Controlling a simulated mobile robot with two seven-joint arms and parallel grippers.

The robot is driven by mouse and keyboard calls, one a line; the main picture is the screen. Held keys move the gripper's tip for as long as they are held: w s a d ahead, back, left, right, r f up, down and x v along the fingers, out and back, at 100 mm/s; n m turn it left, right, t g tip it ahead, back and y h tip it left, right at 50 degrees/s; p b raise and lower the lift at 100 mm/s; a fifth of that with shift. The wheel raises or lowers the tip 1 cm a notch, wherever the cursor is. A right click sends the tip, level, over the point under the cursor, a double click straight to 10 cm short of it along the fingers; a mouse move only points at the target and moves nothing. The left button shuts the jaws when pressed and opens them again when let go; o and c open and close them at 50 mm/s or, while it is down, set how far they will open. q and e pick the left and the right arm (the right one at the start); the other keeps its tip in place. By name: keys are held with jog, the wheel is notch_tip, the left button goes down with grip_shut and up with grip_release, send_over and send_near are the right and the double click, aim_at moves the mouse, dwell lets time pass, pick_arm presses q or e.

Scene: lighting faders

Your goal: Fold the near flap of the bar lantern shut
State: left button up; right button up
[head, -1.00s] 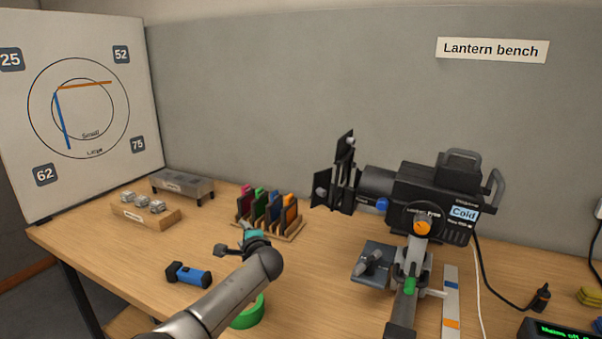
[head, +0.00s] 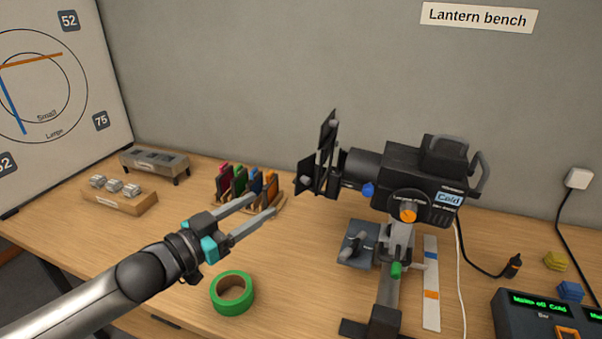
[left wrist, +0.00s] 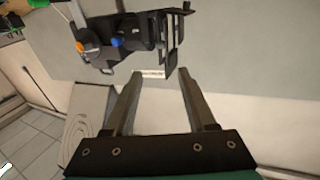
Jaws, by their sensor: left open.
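The bar lantern (head: 405,180) is a black lamp with a blue knob, an orange knob and a "Cold" label, on a stand at the right of the bench. Black flaps stand out at its left, front end; the near flap (head: 306,178) is the lower left plate, seen swung outward. My left gripper (head: 266,203) is open and empty, left of and below the flaps, apart from them. In the left wrist view the lantern (left wrist: 115,35) shows at the top, beyond the open fingers (left wrist: 158,78). My right gripper is not in view.
Green tape (head: 232,293) lies on the bench below my left gripper. A rack of coloured cards (head: 246,186) stands behind the gripper. A wooden block with metal pieces (head: 119,195) and a grey box (head: 155,163) are at the left. A console (head: 548,316) sits front right.

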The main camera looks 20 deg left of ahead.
aim_at(305, 179)
pick_arm(q)
jog(key=shift+p+x, duration=0.3)
jog(key=shift+x, duration=7.05)
jog(key=shift+c, duration=0.2)
jog(key=shift+f, duration=0.1)
grip_shut()
